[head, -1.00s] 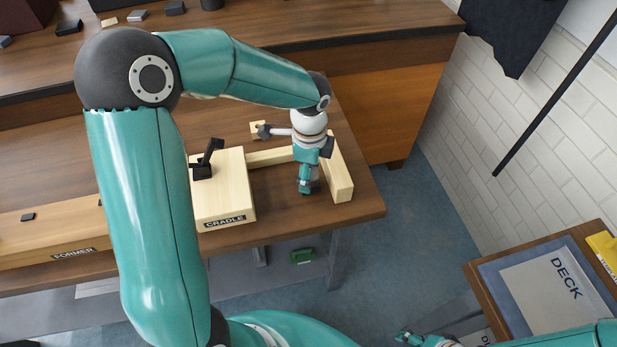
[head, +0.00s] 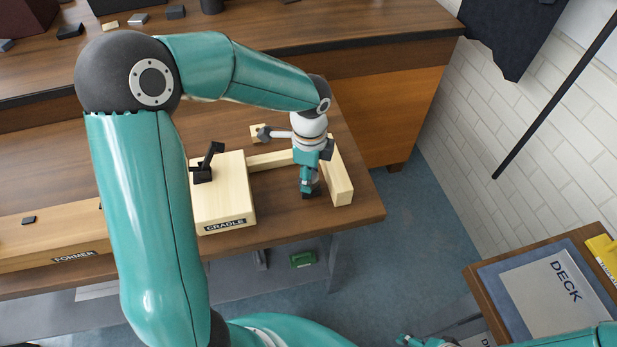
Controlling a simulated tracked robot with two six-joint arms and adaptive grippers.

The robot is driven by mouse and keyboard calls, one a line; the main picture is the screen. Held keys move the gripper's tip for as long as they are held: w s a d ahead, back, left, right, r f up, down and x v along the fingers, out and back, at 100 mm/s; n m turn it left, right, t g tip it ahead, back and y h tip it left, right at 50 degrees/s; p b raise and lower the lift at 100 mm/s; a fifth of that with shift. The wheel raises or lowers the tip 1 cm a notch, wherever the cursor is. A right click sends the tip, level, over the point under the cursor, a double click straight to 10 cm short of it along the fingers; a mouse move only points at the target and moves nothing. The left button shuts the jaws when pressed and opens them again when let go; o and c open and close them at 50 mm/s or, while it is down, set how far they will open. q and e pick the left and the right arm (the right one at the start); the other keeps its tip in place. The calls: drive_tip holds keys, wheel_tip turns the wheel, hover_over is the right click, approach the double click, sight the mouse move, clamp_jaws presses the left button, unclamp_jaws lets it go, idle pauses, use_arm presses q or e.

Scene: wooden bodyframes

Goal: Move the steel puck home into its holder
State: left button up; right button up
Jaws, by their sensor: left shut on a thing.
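My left gripper (head: 309,191) points down over the right part of the wooden table, between the pale cradle block and a pale wooden bar (head: 337,178). It is shut on a small dark thing, taken to be the steel puck, which the fingers mostly hide. I cannot tell whether it touches the table. The block labelled CRADLE (head: 228,205) carries a black upright clamp-like piece (head: 207,163). No holder for the puck can be made out clearly. My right gripper (head: 405,339) shows small at the bottom edge, and its jaws cannot be read.
A long wooden piece labelled FORMER (head: 30,252) lies at the left. A pale rail (head: 270,158) joins the cradle block toward the bar. The table's front edge is close to the gripper.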

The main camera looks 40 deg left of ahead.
use_arm(q)
drive_tip(key=shift+r+p, duration=0.4)
drive_tip(key=shift+r, duration=0.15)
drive_tip(key=shift+r+p, duration=1.25)
drive_tip(key=shift+r, duration=0.25)
drive_tip(key=shift+f, duration=0.1)
